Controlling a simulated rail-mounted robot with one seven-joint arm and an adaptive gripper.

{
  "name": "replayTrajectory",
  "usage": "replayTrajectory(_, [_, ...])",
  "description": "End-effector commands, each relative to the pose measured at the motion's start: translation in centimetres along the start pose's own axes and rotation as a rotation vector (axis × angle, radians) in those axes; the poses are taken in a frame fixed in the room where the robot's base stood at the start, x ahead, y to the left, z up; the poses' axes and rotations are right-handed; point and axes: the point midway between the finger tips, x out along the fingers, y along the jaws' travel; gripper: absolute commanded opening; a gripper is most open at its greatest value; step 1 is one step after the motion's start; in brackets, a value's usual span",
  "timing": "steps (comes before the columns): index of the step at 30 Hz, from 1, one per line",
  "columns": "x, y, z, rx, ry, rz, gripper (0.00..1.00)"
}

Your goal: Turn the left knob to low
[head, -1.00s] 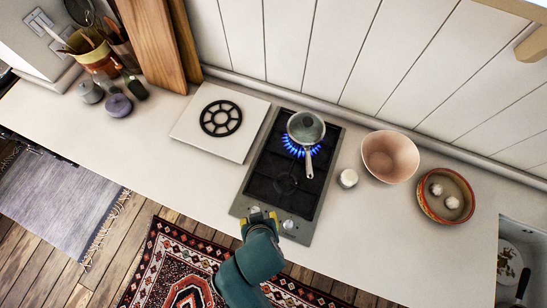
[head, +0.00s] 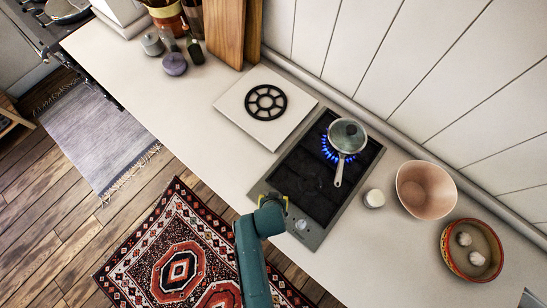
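The two-burner cooktop (head: 318,232) is set in the counter. The front burner shows no flame. The right knob (head: 300,226) is in clear view at the cooktop's front edge. The left knob is hidden behind my gripper (head: 274,200), which is at the left part of that front edge. Small bits of yellow fingertip show on either side of the gripper. I cannot tell whether it touches the knob or how far its fingers are closed.
A small white jar (head: 374,198), a pinkish bowl (head: 425,189) and a patterned bowl (head: 450,262) with pale round items stand right of the cooktop. A white board (head: 232,105) with a black trivet (head: 266,102) lies left. The front left counter is clear.

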Motion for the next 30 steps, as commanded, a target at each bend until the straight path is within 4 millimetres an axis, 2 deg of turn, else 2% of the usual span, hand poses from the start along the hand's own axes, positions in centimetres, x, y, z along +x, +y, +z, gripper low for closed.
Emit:
replayTrajectory(5, [-0.02,0.0,0.0,0.0,0.0,0.0,0.6])
replayTrajectory(15, [-0.04,0.0,0.01,0.0,0.0,0.0,0.0])
replayTrajectory(30, [-0.08,0.02,0.08,-0.041,-0.003,-0.018,0.0])
